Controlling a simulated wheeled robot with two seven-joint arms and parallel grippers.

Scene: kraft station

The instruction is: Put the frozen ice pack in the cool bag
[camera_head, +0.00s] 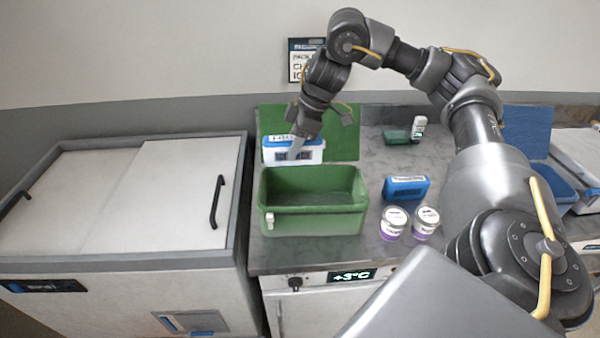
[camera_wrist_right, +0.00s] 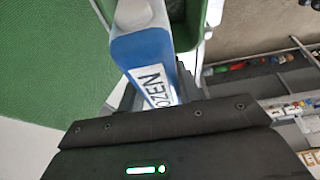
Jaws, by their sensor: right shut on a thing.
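The frozen ice pack (camera_head: 313,154) is a white and blue block with a label on top. In the wrist view the ice pack (camera_wrist_right: 147,50) shows the letters "OZEN". My right gripper (camera_head: 298,147) is shut on it; in the wrist view the gripper (camera_wrist_right: 150,95) hides its near end. The cool bag (camera_head: 313,222) is a green open box on the counter, its green lid (camera_head: 345,142) raised behind. In the head view the pack appears just behind the bag's back rim, in front of the lid; its height is hard to tell. My left gripper is out of view.
A blue pack (camera_head: 405,188) and two purple-and-white jars (camera_head: 394,223) stand right of the bag. A closed chest freezer (camera_head: 130,195) is left; a blue box (camera_head: 562,190) is right.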

